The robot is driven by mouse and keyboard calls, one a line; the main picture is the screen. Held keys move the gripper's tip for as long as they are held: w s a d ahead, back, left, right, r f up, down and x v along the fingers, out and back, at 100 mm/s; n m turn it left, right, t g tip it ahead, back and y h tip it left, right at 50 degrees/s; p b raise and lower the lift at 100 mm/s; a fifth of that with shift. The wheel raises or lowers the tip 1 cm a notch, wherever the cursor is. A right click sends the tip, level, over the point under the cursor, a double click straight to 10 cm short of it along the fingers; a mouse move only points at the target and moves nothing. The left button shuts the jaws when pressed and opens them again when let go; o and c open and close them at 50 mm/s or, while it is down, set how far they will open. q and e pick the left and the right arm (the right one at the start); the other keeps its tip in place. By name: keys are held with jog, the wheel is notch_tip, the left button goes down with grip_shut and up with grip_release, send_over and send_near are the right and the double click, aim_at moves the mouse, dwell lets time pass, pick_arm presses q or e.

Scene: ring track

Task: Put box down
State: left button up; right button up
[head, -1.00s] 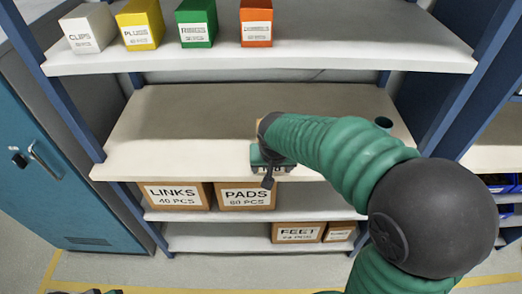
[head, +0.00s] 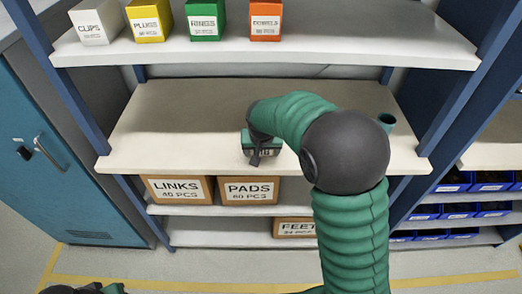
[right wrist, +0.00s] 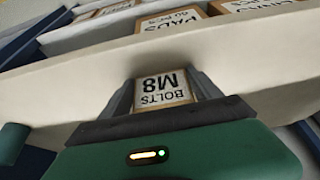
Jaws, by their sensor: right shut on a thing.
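My right gripper (head: 262,150) is over the front part of the middle shelf (head: 180,130) in the head view. In the right wrist view its two dark fingers stand on either side of a small box (right wrist: 163,90) labelled "BOLTS M8", and it is shut on it. The label appears upside down there. In the head view the gripper hides the box. I cannot tell whether the box touches the shelf. Only a sliver of my left arm's end (head: 95,289) shows at the bottom left, too little to tell its jaws.
Boxes in white, yellow, green and orange (head: 265,20) stand on the top shelf. A green cup (head: 386,121) stands at the middle shelf's right end. "LINKS" (head: 178,189) and "PADS" (head: 249,190) boxes sit below. The middle shelf's left part is clear.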

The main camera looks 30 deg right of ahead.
jog(key=shift+s+d+f, duration=0.35)
jog(key=shift+d+f, duration=0.05)
jog(key=shift+f, duration=0.1)
jog(key=o, duration=1.9)
jog(key=shift+s+a+f, duration=0.1)
jog(key=shift+s, duration=0.05)
jog(key=shift+r, duration=0.2)
jog(key=r, duration=0.2)
jog(key=r+p, duration=0.1)
jog(key=r, duration=0.1)
jog(key=shift+s+r, duration=0.2)
jog(key=shift+r, duration=0.15)
jog(key=a+v, duration=0.1)
jog(key=v, duration=0.7)
pick_arm(q)
jog(key=shift+s+d+r, duration=0.1)
jog(key=shift+d+r, duration=0.35)
jog(key=shift+r, duration=0.4)
pick_arm(e)
jog(key=s+a+f+n, duration=0.2)
jog(key=s+a+f, duration=0.1)
jog(key=s+f, duration=0.2)
jog(key=s+a+f+n+g+y, duration=0.1)
jog(key=s+a+f+n, duration=0.1)
jog(key=s+f, duration=0.3)
jog(key=s+a+f+n+y, duration=0.1)
jog(key=s+a+f+n, duration=0.1)
jog(key=s+a+f, duration=0.2)
jog(key=shift+s+f, duration=0.5)
jog(key=shift+f, duration=0.1)
